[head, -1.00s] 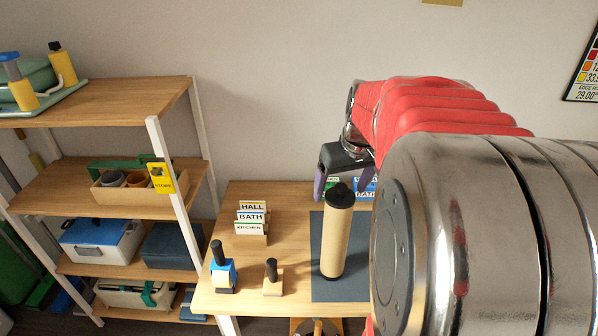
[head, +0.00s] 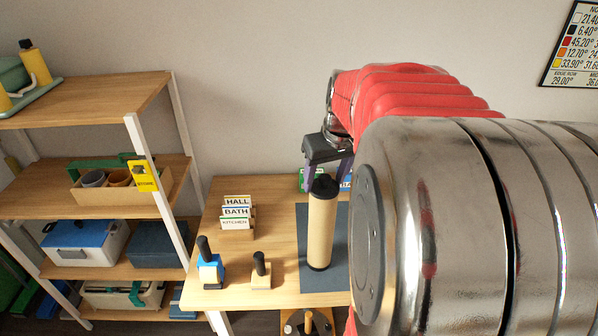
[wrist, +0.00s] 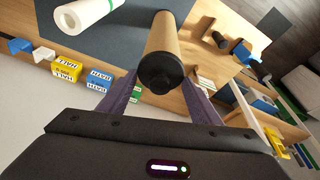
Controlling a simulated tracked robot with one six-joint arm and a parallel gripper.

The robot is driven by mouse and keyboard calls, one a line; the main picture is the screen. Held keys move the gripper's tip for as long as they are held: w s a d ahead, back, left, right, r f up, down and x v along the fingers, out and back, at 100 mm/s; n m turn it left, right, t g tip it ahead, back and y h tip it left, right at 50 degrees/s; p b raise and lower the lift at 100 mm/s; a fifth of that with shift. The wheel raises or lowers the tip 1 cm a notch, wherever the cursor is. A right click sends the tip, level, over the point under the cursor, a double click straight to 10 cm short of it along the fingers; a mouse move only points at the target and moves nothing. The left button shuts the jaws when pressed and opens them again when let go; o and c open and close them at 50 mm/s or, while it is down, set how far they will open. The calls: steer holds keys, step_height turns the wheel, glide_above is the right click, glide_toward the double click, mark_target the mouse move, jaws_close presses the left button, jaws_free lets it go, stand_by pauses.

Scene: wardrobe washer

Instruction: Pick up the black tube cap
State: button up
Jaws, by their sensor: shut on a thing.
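The black tube cap (head: 324,184) sits on the top end of a tan cardboard tube (head: 321,230). The tube is upright over a blue-grey mat (head: 337,280) on the wooden table. My gripper (head: 325,172) reaches down to the cap from above and behind. In the wrist view the cap (wrist: 160,80) is between the two purple fingers of my gripper (wrist: 160,95), which is shut on it. The cap is still joined to the tube. The exact contact between fingers and cap is partly hidden.
Label blocks (head: 237,212) reading HALL, BATH and KITCHEN stand left of the mat. A blue-and-white stamp (head: 210,268) and a small wooden stamp (head: 261,272) are at the front. A shelf unit (head: 100,200) stands left. A white roll (wrist: 85,15) shows in the wrist view.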

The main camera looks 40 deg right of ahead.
mark_target(325, 177)
steer(key=shift+c, duration=0.8)
step_height(325, 177, up, 10)
stand_by(0.5)
